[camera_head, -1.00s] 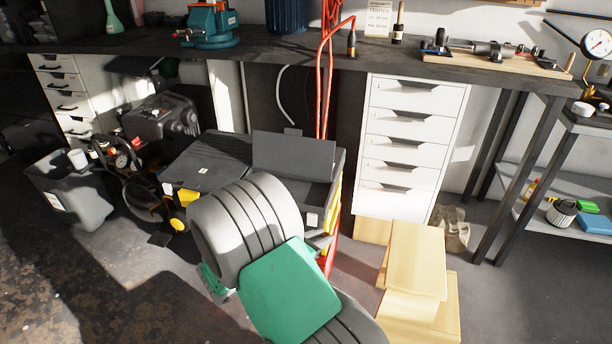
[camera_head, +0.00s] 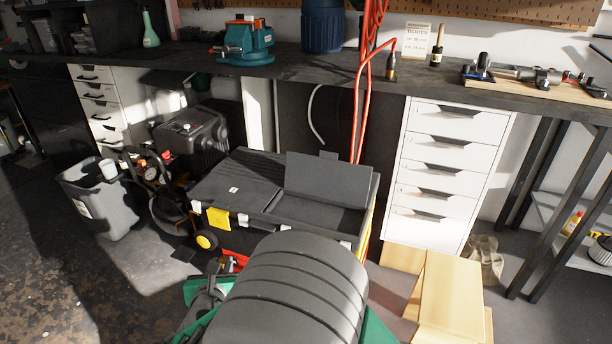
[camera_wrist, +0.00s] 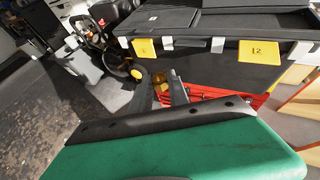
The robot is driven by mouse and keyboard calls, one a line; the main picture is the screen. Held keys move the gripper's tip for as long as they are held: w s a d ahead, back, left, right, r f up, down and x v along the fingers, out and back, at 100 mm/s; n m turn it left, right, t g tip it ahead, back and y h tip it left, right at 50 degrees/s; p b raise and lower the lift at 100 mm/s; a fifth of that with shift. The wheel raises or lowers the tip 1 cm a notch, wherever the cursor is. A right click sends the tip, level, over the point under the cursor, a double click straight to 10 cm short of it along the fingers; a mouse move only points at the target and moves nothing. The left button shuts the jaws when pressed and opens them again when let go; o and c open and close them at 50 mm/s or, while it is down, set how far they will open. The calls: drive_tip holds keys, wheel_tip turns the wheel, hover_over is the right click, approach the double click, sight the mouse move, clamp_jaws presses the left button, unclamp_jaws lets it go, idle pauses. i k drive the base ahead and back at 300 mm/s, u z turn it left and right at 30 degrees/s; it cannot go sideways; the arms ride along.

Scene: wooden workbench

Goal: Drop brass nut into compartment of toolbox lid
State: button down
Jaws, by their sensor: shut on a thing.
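The black toolbox (camera_head: 235,190) stands on the floor before the bench. A flap (camera_head: 325,178) is raised on the right of its lid, with an open compartment (camera_head: 315,212) in front of it. In the wrist view, the toolbox front with yellow latches (camera_wrist: 258,52) is beyond my gripper (camera_wrist: 164,90). My gripper is shut on the brass nut (camera_wrist: 161,88), seen small and partly hidden between the dark fingers. In the head view, my gripper (camera_head: 212,290) is low, in front of the toolbox and nearer the camera; the nut cannot be made out there.
A grey bin (camera_head: 100,205) and a compressor (camera_head: 190,140) stand left of the toolbox. A white drawer unit (camera_head: 450,170) and wooden boxes (camera_head: 450,290) are to the right. A blue-green vise (camera_head: 245,42) sits on the bench (camera_head: 300,65). Open floor lies at the lower left.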

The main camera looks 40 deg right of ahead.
sight(323, 213)
drive_tip(key=u, duration=0.3)
drive_tip(key=i, duration=1)
drive_tip(key=u, duration=0.4)
